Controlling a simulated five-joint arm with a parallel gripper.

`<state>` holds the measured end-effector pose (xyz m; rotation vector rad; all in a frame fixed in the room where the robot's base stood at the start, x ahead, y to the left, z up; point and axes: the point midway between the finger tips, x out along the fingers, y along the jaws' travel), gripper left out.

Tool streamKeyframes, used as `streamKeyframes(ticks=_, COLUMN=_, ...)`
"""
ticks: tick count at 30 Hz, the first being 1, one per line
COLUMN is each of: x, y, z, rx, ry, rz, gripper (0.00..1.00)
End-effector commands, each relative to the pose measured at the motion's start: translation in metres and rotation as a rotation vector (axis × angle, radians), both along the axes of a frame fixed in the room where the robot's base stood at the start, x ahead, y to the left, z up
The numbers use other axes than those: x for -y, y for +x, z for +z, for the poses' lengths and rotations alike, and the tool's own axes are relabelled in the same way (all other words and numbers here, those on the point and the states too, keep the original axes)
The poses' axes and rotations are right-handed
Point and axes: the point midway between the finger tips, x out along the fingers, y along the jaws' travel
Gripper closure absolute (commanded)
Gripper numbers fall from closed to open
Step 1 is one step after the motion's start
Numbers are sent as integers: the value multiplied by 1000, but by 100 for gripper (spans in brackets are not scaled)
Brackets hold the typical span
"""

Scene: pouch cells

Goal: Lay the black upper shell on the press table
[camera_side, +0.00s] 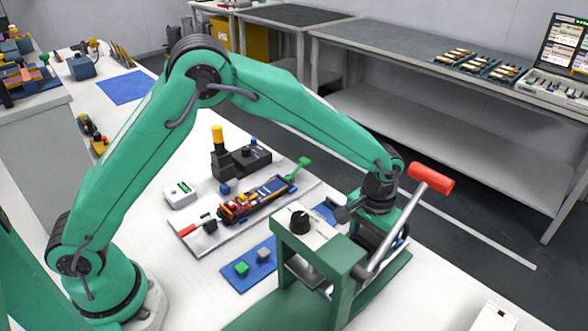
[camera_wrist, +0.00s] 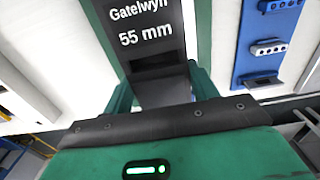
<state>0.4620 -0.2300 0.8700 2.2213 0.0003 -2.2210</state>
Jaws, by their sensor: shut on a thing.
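My gripper (camera_side: 378,218) is at the end of the green arm, low at the far right side of the green press (camera_side: 342,258) in the side view. In the wrist view my gripper (camera_wrist: 161,84) is shut on a dark flat piece, which I take as the black upper shell (camera_wrist: 150,62). It is marked "Gatelwyn 55 mm". In the side view the press frame and my wrist hide most of the shell. I cannot tell whether the shell touches the press table. The press has a lever with a red grip (camera_side: 431,178), raised.
A pale board (camera_side: 212,240) with a colourful assembly lies left of the press. A blue mat (camera_side: 236,277) with a green and a grey block is nearer. A black device with a yellow knob (camera_side: 217,138) stands behind.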

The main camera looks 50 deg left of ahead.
Motion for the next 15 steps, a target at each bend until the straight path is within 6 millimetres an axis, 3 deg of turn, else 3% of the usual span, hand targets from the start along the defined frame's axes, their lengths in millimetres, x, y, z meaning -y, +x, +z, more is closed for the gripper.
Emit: streamKeyframes(ticks=15, x=0, y=0, z=-10, rx=-1, ry=1, rz=0, gripper=65)
